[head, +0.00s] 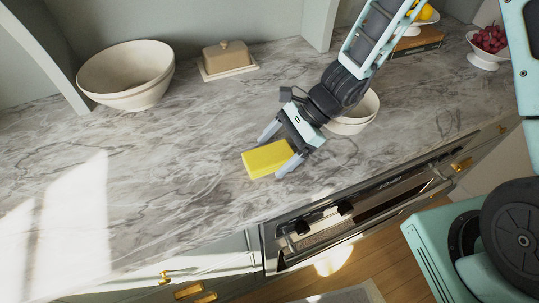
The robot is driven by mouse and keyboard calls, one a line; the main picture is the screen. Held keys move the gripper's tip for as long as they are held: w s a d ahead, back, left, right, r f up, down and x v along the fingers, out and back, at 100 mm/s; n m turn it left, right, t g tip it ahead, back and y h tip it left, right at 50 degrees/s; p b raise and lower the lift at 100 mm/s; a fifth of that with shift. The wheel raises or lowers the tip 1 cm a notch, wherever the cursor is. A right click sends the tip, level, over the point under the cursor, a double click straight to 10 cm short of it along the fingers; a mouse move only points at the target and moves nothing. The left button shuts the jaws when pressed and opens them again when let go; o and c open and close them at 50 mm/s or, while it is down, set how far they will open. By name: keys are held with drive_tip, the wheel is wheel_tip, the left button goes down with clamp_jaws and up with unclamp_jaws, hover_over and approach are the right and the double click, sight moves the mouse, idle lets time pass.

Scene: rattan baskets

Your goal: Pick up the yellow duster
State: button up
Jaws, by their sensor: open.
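The yellow duster (264,160) is a flat, rectangular block lying on the grey marble countertop, near its front edge. My gripper (279,152) reaches down to it from the upper right with its jaws open. One fingertip is at the far side of the duster and the other overlaps its right end in the picture. I cannot tell whether either finger touches it.
A large cream bowl (126,76) and a covered butter dish (227,58) stand at the back. A smaller white bowl (356,113) is close behind my arm. Fruit bowls (487,60) sit at the back right. The counter left of the duster is clear.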

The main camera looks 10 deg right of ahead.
sight(275, 153)
drive_tip(key=shift+a+f, duration=0.2)
drive_tip(key=shift+f, duration=0.05)
drive_tip(key=c, duration=1.1)
drive_tip(key=shift+o, duration=0.2)
drive_tip(key=shift+r, duration=0.15)
wheel_tip(275, 153, up, 10)
drive_tip(key=o, duration=0.3)
drive_tip(key=shift+c, duration=1.2)
drive_tip(key=shift+s, duration=0.1)
